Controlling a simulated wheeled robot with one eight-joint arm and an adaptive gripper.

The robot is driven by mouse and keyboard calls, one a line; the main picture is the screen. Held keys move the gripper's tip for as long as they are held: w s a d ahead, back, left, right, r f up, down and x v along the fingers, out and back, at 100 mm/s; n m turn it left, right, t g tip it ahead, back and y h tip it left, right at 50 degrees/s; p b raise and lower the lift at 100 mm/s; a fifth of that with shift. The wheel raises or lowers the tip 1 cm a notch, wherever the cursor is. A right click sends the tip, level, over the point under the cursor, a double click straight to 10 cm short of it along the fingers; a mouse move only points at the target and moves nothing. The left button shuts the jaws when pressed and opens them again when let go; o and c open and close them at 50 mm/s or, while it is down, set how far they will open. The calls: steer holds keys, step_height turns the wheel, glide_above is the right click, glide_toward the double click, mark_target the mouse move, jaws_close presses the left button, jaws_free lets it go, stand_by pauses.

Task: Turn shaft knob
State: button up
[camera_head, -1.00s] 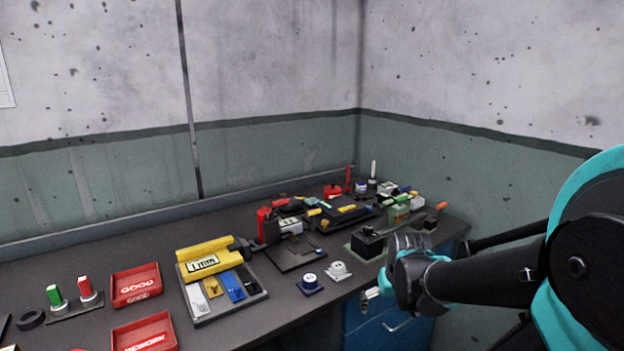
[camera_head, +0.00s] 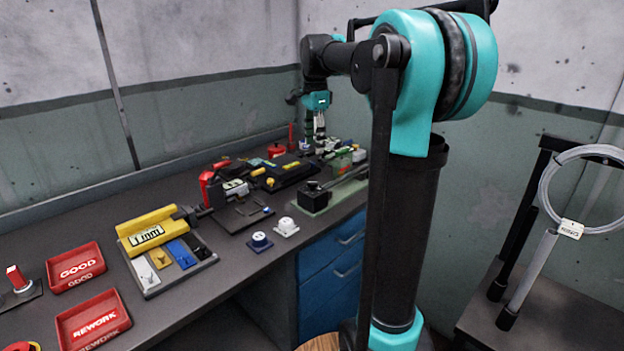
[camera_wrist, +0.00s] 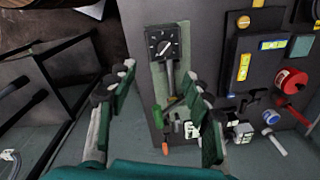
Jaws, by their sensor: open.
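A black box with a round dial knob with white marks (camera_wrist: 162,44) sits on a green base plate in the wrist view.
A yellow-topped caliper tray (camera_head: 150,234), red GOOD (camera_head: 75,266) and REWORK (camera_head: 93,322) trays and two small round knobs (camera_head: 260,240) lie to the left. A red round can (camera_wrist: 290,80) and several small parts crowd the bench near the shaft. A cable coil (camera_head: 590,200) stands right.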

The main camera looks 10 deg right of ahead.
mark_target(312, 182)
steer(key=f, duration=0.4)
steer(key=w+f+m, duration=0.1)
steer(key=f, duration=0.4)
steer(key=f+m, duration=0.1)
steer(key=f, duration=0.3)
steer(key=shift+w+a+f, duration=0.1)
steer(key=shift+w+f, duration=0.25)
steer(key=c, duration=1.2)
